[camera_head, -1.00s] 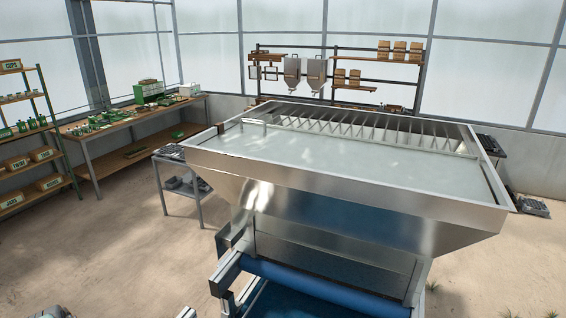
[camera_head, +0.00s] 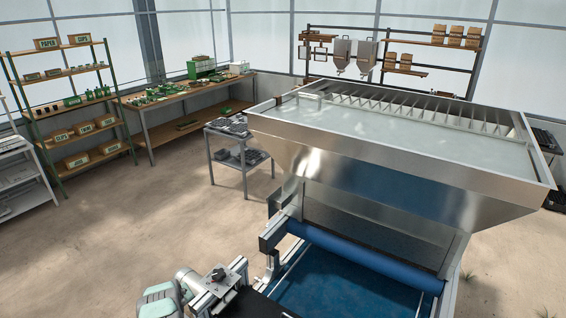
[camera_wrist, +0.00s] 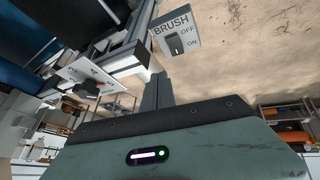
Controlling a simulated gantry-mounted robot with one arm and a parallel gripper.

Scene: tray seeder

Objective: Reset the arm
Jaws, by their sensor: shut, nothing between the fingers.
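My gripper (camera_wrist: 158,88) shows in the wrist view as narrow dark fingers, close together and empty, rising from the grey-green gripper body. In the head view, pale mint and grey parts of my arm show at the bottom left of centre; the fingers cannot be made out there. The steel tray seeder (camera_head: 400,180) has a wide hopper above a blue roller (camera_head: 365,258) and blue belt.
A dial plate (camera_wrist: 75,78) with a red pointer is left of the fingers. A small cart (camera_head: 240,160) with dark trays stands left of the seeder. A workbench (camera_head: 185,108) and green shelf (camera_head: 75,105) stand at the back left. The sandy floor at left is clear.

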